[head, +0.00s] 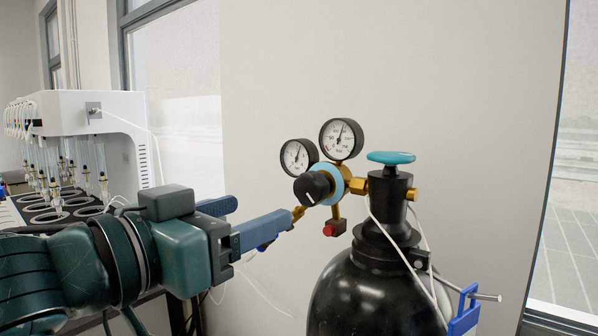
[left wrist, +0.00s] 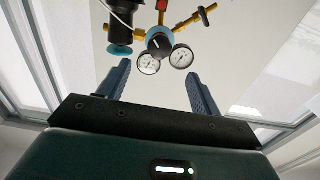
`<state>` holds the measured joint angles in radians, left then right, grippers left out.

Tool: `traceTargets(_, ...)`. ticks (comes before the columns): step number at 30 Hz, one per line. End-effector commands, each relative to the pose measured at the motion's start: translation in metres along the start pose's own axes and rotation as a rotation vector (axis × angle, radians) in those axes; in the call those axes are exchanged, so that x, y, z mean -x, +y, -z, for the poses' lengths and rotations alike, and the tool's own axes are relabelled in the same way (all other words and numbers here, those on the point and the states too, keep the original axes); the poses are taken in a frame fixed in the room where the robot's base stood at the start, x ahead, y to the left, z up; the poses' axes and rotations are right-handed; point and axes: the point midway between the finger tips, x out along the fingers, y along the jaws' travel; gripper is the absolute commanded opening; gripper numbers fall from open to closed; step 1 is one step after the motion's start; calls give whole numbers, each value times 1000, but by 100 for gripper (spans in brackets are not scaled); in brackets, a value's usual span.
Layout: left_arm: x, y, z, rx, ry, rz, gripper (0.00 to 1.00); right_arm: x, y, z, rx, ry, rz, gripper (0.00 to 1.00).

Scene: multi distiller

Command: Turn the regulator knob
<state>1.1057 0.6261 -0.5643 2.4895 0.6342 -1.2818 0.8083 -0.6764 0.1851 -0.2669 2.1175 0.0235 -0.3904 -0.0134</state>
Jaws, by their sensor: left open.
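The regulator knob (head: 313,188) is black and round with a white mark. It sits on the front of the brass regulator with its light-blue ring (head: 342,184), below two round gauges (head: 341,138). My left gripper (head: 264,211) is open, to the left of the knob and slightly below it, with a visible gap. Its blue fingers point towards the regulator. In the left wrist view the knob (left wrist: 159,42) appears upside down, beyond and between the two spread fingertips (left wrist: 158,69), with nothing between the fingers. My right gripper is not in view.
A red-tipped fitting (head: 333,229) hangs below the knob. A blue clamp (head: 465,312) is at lower right. A white distiller (head: 100,120) stands at left.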

Motion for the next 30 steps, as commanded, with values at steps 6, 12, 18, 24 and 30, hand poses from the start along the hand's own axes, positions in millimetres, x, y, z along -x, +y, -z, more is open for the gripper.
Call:
traceTargets(6, -20, 0, 8, 4, -4, 0, 65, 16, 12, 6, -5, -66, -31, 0)
traceTargets(12, -58, 0, 2, 1, 1, 0, 65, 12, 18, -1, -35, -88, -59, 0)
traceTargets(18, -89, 0, 2, 0, 1, 0, 65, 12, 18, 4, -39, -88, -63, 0)
traceTargets(24, -101, 0, 1, -1, 2, 0, 65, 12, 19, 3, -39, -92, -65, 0)
traceTargets(30, -102, 0, 0, -1, 2, 0, 65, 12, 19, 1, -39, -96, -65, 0)
